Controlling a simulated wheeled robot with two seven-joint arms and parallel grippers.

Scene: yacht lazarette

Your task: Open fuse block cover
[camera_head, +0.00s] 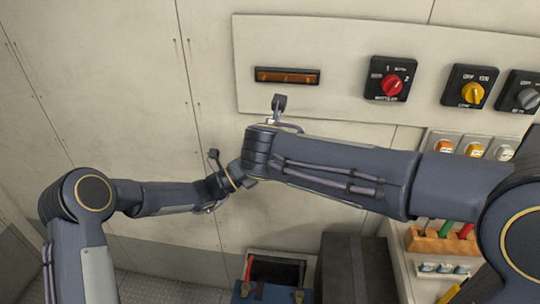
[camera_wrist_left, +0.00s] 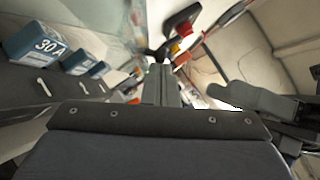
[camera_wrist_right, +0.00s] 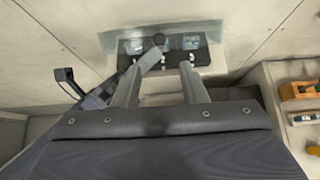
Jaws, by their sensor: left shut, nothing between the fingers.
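The fuse block (camera_wrist_right: 168,61) is a black strip on the wall with blue fuses. Its clear cover (camera_wrist_right: 112,40) spans its upper part in the right wrist view and seems to stand out from it; how far is unclear. The left wrist view shows the block (camera_wrist_left: 28,92) close up, with "30 A" fuses. My left gripper (camera_wrist_left: 160,68) is shut and empty beside it; its tip (camera_wrist_right: 154,55) reaches the block, contact unclear. My right gripper (camera_wrist_right: 157,78) is open, empty, just in front of the block. In the head view, my right arm hides both grippers and the block.
Above, a wall panel carries a red switch (camera_head: 391,85), a yellow switch (camera_head: 472,93), a grey switch (camera_head: 527,98) and an orange-brown strip (camera_head: 287,76). A black case (camera_head: 355,270) and an open bag (camera_head: 272,285) stand below. A tool rack (camera_head: 440,241) is at right.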

